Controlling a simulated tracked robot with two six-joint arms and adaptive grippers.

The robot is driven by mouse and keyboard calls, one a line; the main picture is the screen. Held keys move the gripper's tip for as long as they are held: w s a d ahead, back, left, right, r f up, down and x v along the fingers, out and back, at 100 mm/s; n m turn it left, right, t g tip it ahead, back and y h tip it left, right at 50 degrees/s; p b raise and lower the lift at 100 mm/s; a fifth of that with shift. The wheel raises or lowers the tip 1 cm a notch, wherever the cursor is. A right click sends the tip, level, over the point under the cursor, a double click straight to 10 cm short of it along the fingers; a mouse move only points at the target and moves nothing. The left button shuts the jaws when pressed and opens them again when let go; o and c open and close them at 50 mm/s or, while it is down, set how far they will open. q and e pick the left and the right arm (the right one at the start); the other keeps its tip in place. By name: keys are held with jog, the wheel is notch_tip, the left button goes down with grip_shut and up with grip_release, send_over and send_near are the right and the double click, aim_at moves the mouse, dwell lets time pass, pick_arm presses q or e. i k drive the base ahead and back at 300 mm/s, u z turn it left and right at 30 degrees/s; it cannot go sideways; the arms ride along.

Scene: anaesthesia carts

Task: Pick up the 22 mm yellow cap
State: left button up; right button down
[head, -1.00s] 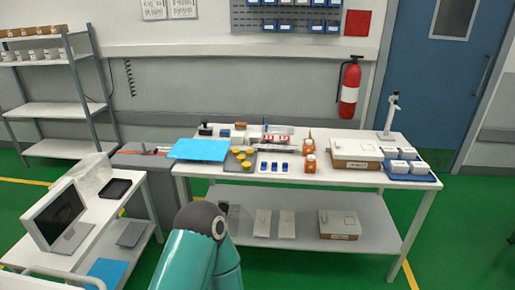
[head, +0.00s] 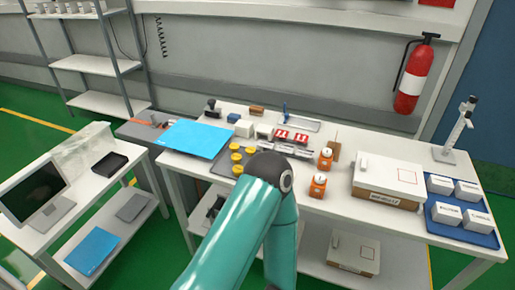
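Several yellow caps (head: 237,158) sit together on a dark grey mat (head: 220,163) on the white worktable, right of a flat blue sheet (head: 195,139). They look alike at this size, and I cannot tell which one is 22 mm. My teal arm rises from the bottom middle, and its dark elbow joint stands just right of the caps in the picture, hiding part of the table's front. Neither of my grippers is in view.
Orange-and-white containers (head: 318,185), a cardboard-sided box (head: 388,183) and a blue tray of white boxes (head: 461,222) stand to the right on the table. Red-marked items (head: 291,136) and small blocks lie behind the caps. A side cart with a monitor (head: 32,195) is at left.

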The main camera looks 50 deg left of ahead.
aim_at(236, 157)
jog(key=z, duration=0.15)
jog(key=i, duration=0.35)
jog(key=u, duration=3.3)
jog(key=i, duration=1.3)
jog(key=z, duration=2.65)
